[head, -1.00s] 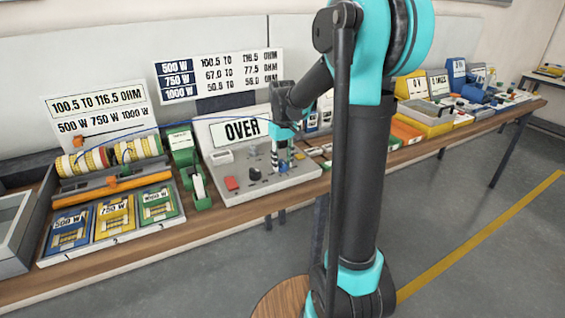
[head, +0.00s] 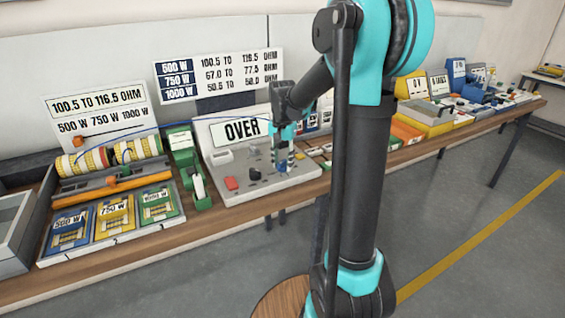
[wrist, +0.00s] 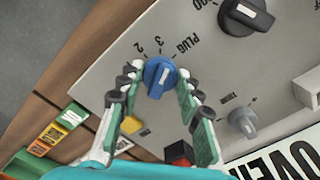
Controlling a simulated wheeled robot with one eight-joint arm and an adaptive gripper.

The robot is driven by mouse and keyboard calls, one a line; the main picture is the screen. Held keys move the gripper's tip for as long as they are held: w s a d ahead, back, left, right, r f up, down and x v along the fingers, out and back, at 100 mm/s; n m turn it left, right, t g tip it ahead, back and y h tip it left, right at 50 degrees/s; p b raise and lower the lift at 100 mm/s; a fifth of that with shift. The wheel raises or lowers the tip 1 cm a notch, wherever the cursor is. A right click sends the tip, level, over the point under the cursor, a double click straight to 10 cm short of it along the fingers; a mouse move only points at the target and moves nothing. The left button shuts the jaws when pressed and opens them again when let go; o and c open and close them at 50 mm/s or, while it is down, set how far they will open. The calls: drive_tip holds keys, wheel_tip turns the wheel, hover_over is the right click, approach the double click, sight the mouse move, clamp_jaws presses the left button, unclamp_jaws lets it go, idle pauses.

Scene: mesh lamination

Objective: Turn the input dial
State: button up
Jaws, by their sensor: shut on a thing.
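The blue input dial (wrist: 159,77) with a white pointer line is on the grey panel in the wrist view, with the marks 2, 3 and PLUG printed beside it. Its pointer line lies between the printing and my fingers. My gripper (wrist: 155,84) has its two green-padded fingers on either side of the dial, shut on it at the tips. In the head view my gripper (head: 283,163) points down onto the panel (head: 262,190) below the OVER display, and its fingers mostly hide the dial.
A black dial (wrist: 245,14) and a small grey knob (wrist: 242,122) sit near the blue dial. The OVER display (head: 240,130) stands behind the panel. A green tape dispenser (head: 190,170) is at its left.

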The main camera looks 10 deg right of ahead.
sight(282, 161)
drive_tip(key=shift+m, duration=1.7)
drive_tip(key=o, duration=1.2)
drive_tip(key=shift+c, duration=0.2)
wheel_tip(282, 161, up, 12)
